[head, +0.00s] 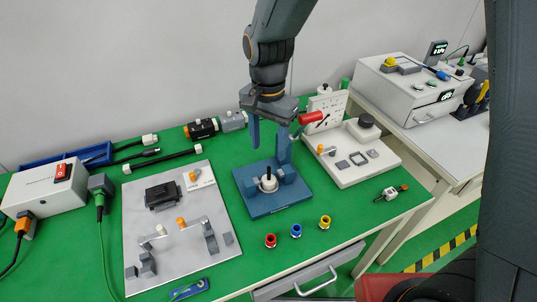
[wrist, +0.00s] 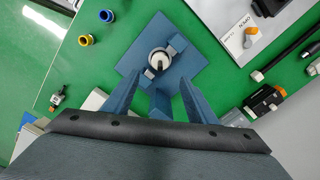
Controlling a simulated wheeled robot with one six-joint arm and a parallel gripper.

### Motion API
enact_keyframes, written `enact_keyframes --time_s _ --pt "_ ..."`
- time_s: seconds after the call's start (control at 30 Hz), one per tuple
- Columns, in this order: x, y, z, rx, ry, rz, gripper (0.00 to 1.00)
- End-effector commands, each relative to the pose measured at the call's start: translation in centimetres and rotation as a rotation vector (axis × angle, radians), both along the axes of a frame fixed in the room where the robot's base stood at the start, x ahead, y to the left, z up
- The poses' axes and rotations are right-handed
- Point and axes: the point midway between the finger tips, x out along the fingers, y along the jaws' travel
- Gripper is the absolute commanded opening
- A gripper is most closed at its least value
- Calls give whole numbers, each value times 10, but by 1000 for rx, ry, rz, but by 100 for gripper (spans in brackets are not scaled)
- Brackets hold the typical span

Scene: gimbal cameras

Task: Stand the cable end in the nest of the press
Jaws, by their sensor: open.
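The blue press (head: 273,207) stands on the green table, with a square base and low blue blocks around its nest. A white round piece with a dark upright tip (head: 268,182), seemingly the cable end, stands between these blocks; it also shows in the wrist view (wrist: 159,59). Whether it is fully seated cannot be told. My gripper (head: 270,150) is above the press, pointing down. In the wrist view my gripper (wrist: 160,77) has its two blue fingers apart, with nothing held between them. The white piece is beyond the fingertips, apart from them. A red handle (head: 311,118) shows beside my gripper.
A grey plate (head: 180,248) with fixtures lies left of the press. A white panel (head: 355,165) with small parts is on the right. Red (head: 270,240), blue (head: 296,231) and yellow (head: 325,222) fittings stand in front. Cables with white plugs lie at the back left.

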Motion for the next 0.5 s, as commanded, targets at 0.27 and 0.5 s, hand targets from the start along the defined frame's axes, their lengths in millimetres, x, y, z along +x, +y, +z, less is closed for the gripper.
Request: enact_keyframes --time_s 0.27,0.5 --pt "0 -3 7 1 -2 4 52" --pt "-12 -89 17 11 -44 162 52"
